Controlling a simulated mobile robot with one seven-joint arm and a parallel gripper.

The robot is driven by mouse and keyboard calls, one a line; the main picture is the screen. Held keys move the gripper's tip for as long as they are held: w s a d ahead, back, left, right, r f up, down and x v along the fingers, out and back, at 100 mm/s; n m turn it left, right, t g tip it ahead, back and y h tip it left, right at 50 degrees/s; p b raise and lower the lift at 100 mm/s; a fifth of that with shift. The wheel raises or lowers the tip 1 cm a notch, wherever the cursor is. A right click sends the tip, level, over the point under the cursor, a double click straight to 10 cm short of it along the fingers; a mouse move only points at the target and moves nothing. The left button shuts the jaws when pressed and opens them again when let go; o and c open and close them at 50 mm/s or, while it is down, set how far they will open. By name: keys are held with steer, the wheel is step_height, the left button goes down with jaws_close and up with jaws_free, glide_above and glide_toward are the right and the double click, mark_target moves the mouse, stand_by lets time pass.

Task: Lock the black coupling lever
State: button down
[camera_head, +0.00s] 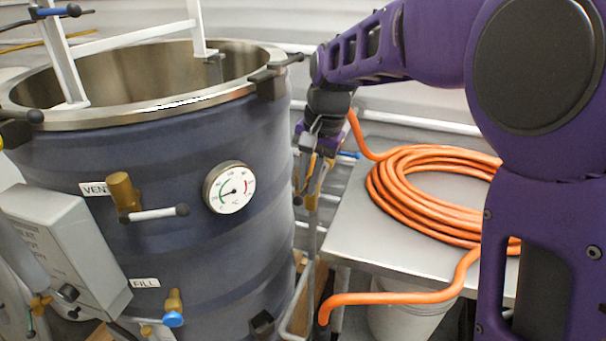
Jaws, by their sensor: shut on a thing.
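My gripper (311,182) is at the right side of the dark blue vessel (150,240), pointing down, beside a brass fitting (312,202). Its jaws are shut on a small part there, which seems to be the black coupling lever. The fingers and wrist largely hide this part, so its angle cannot be told. The orange hose (355,130) comes up behind my wrist from the coil, and its joint with the fitting is hidden.
A steel table (350,235) right of the vessel bears the coiled orange hose (400,200). A black rim clamp (268,78) sits close left of my arm. A round gauge (229,187) and a vent valve (124,192) stick out of the vessel's front.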

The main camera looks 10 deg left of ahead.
steer(key=shift+d+n, duration=0.15)
steer(key=shift+n, duration=0.45)
steer(key=c, duration=0.9)
jaws_free()
steer(key=d+r, duration=0.1)
steer(key=r, duration=0.4)
steer(key=d+r, duration=0.1)
steer(key=r, duration=0.5)
steer(key=d+r+p, duration=0.1)
steer(key=r, duration=0.5)
steer(key=shift+s+d, duration=0.2)
